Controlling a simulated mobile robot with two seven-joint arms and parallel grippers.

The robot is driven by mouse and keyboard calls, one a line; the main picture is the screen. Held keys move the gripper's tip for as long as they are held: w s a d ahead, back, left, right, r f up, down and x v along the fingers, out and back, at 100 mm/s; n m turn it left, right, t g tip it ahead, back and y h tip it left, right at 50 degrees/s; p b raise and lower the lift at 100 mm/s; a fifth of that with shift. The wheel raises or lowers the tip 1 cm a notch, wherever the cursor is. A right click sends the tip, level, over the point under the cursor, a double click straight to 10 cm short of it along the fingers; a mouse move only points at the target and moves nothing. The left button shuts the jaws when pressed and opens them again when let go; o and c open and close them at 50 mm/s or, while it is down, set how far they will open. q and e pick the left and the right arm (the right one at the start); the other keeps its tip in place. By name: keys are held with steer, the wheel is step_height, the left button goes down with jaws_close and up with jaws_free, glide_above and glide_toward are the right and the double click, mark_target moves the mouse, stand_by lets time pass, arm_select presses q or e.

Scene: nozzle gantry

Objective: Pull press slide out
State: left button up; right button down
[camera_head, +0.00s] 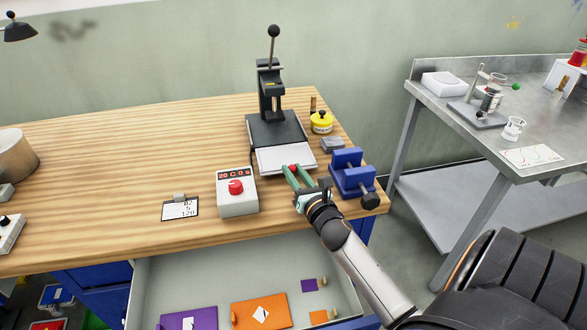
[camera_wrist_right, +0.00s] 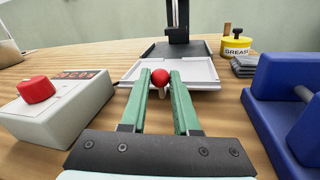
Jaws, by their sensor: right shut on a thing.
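The press (camera_head: 270,90) stands on the wooden bench, with a dark base and a lever topped by a black ball. Its light grey slide (camera_head: 287,158) lies at the front of the base and sticks out toward me; it also shows in the right wrist view (camera_wrist_right: 205,74). A red ball knob (camera_wrist_right: 160,77) sits at the slide's front edge. My right gripper (camera_head: 294,174) has green fingers, one on each side of the knob, and is shut on it. In the right wrist view the fingertips (camera_wrist_right: 160,80) flank the knob. My left gripper is not in view.
A control box (camera_head: 237,196) with a red button stands left of my right gripper. A blue vise (camera_head: 350,175) stands close on the right. A yellow grease tin (camera_head: 321,123) is behind it. An open drawer (camera_head: 200,270) lies below the bench edge.

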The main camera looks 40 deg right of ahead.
steer(key=c, duration=0.7)
jaws_free()
steer(key=shift+o, duration=0.2)
steer(key=b+v, duration=0.1)
steer(key=v, duration=1.1)
steer(key=shift+s, duration=0.25)
